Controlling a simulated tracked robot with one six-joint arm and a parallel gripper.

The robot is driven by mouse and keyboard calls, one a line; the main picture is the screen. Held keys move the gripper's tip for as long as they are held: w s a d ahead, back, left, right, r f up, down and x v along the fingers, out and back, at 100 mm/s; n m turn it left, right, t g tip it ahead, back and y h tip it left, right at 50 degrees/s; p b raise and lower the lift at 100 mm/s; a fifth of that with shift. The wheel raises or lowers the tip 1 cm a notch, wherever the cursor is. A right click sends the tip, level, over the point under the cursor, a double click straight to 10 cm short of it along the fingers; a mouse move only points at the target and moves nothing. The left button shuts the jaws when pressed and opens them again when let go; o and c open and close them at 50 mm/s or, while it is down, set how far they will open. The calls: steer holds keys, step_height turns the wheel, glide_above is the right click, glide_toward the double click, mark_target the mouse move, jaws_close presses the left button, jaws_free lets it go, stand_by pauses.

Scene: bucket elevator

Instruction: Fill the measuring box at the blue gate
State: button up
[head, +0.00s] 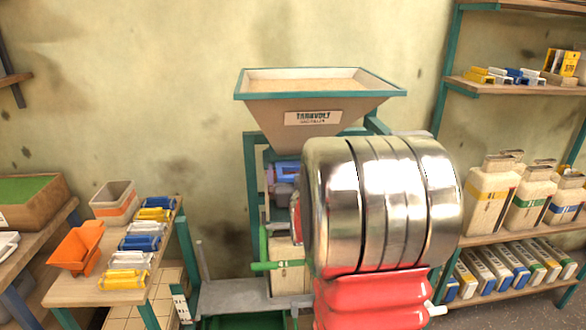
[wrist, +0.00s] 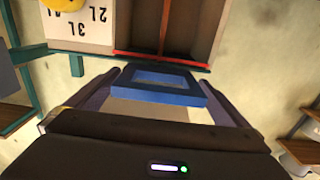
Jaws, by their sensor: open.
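In the wrist view a blue rectangular frame (wrist: 165,78), which looks like the handle of the blue gate, lies between the two dark fingers of my gripper (wrist: 162,80). The jaws are open around it; I cannot tell whether they touch it. In the head view blue and dark grey parts (head: 285,172) show under the hopper (head: 315,113), partly hidden by my arm. A pale box marked in green (head: 290,279) stands low in the machine, beside a green bar (head: 278,266); I cannot tell if it is the measuring box. Its contents are hidden.
The hopper holds pale grain. A left table carries an orange scoop (head: 78,250), an orange-banded box (head: 114,200) and several blue, yellow and white items. Shelves with jars (head: 490,195) stand right. A white card marked in litres (wrist: 82,28) shows in the wrist view.

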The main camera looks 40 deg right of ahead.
steer(key=shift+w+d, duration=0.2)
steer(key=shift+w, duration=0.3)
